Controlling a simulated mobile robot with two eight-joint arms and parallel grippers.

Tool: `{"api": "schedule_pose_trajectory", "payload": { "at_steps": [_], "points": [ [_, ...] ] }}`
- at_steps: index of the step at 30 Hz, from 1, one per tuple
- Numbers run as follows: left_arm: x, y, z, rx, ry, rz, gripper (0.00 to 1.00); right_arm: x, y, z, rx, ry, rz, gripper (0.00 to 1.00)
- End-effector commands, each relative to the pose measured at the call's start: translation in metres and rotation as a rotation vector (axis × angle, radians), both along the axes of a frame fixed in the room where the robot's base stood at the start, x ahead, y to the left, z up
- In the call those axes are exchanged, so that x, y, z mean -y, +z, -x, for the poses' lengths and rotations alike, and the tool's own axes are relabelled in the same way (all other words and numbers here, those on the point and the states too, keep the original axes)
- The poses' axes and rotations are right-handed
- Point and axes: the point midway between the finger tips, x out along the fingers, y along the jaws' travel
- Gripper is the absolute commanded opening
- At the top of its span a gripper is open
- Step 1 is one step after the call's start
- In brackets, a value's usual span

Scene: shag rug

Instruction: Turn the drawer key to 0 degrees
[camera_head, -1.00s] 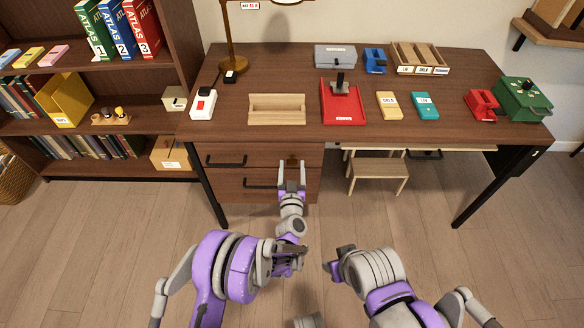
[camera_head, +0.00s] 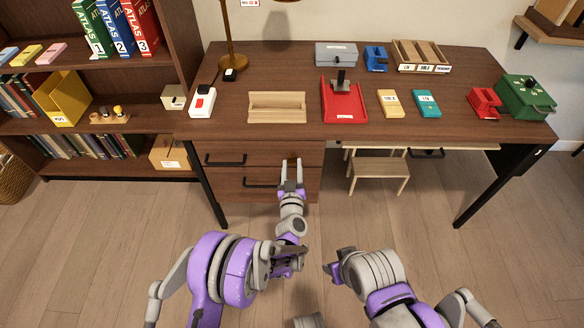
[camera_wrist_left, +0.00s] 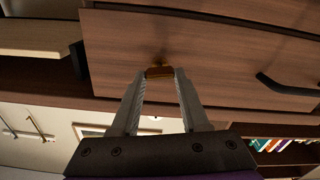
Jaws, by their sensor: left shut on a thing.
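The drawer key (camera_wrist_left: 160,72) is a small brass piece at the drawer front, seen in the left wrist view between my fingertips. My left gripper (camera_head: 291,166) is at the right part of the wooden drawer front (camera_head: 240,148) under the desk. In the left wrist view its two fingers (camera_wrist_left: 159,76) close in on the key and are shut on it. The fingers largely hide the key in the head view, and its exact angle is hard to read.
Dark drawer handles, an upper one (camera_head: 225,160) and a lower one (camera_head: 262,183), lie left of my left gripper. A small wooden stool (camera_head: 378,168) stands under the desk to the right. The desk (camera_head: 290,132) top overhangs the drawers. The floor in front is clear.

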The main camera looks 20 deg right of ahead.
Motion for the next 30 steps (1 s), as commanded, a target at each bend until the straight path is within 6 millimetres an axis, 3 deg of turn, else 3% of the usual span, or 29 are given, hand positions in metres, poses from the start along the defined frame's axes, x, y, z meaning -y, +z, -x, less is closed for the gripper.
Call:
{"api": "schedule_pose_trajectory", "payload": {
  "at_steps": [9, 30],
  "points": [
    [-0.001, -0.002, -0.001, -0.081, 0.001, 0.283, 0.00, 0.000, -0.021, -0.002, -0.007, 0.000, 0.000, 0.50],
    [-0.003, -0.003, -0.001, -0.262, 0.002, 0.920, 0.00, 0.000, -0.050, -0.006, -0.016, 0.000, 0.000, 0.50]
  ]
}}
